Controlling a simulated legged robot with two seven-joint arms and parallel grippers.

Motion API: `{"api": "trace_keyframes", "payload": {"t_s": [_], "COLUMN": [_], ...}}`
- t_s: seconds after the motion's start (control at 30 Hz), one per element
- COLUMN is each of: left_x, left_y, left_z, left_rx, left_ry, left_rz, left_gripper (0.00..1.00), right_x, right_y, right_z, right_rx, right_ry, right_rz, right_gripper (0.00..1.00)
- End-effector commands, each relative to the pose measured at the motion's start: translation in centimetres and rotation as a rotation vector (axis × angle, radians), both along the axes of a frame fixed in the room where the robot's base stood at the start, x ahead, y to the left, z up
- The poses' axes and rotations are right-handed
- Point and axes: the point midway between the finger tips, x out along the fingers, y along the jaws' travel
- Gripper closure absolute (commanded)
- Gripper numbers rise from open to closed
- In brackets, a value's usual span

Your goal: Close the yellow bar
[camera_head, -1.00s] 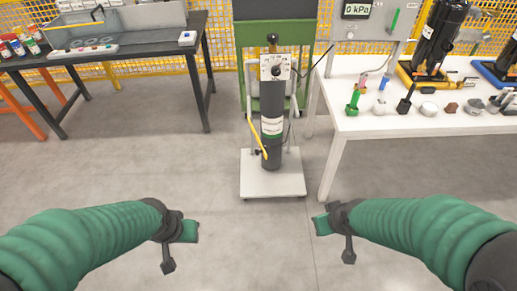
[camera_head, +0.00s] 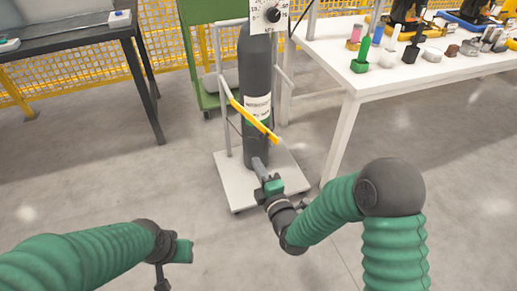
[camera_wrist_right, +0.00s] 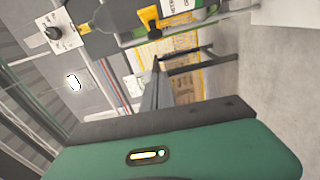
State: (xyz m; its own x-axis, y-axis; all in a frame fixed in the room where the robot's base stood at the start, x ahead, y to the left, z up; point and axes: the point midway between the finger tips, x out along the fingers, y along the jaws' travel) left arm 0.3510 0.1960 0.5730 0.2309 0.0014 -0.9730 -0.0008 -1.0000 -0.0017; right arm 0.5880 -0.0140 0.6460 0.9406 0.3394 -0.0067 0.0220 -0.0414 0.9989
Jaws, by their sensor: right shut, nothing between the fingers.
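The yellow bar (camera_head: 254,121) slants across the front of a dark gas cylinder (camera_head: 256,75), high at the left and low at the right. Part of a yellow piece, likely the bar, shows at the top of the right wrist view (camera_wrist_right: 150,20). My right gripper (camera_head: 259,166) is shut and empty, in front of the cylinder's foot, below the bar and apart from it. Its dark fingers show in the right wrist view (camera_wrist_right: 156,88). My left gripper (camera_head: 188,251) hangs over the floor at the lower left, away from the bar; its fingers are unclear.
The cylinder stands on a white wheeled base (camera_head: 237,191) with grey uprights. A white table (camera_head: 340,62) with small parts stands at the right, a dark workbench (camera_head: 70,45) at the left. A green frame (camera_head: 200,55) is behind. The floor in front is clear.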

Motion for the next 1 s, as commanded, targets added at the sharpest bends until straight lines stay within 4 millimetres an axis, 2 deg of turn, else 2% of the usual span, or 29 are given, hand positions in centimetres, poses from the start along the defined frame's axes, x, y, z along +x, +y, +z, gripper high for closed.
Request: {"api": "trace_keyframes", "payload": {"t_s": [0.03,0.33,0.4,0.6,1.0], "left_x": [0.0,0.0,0.0,0.0,0.0], "left_y": [0.0,0.0,0.0,0.0,0.0], "left_z": [-0.8,-3.2,-3.8,-4.5,-4.4], "left_rx": [0.000,0.000,0.000,0.000,0.000], "left_ry": [0.001,0.001,0.001,0.001,0.001], "left_rz": [0.000,0.001,0.001,0.001,0.001], "left_gripper": [0.64,0.64,0.64,0.64,0.64], "right_x": [1.1,7.2,7.9,9.0,9.1], "right_y": [0.4,2.7,1.1,-0.6,-0.8], "right_z": [-0.4,-0.5,-0.6,-0.5,-0.3], "right_rx": [0.001,0.001,0.000,-0.001,-0.001], "right_ry": [-0.003,-0.001,0.000,0.002,0.002], "right_rz": [-0.001,-0.001,-0.005,-0.002,0.001], "right_gripper": [1.00,1.00,1.00,1.00,1.00]}}
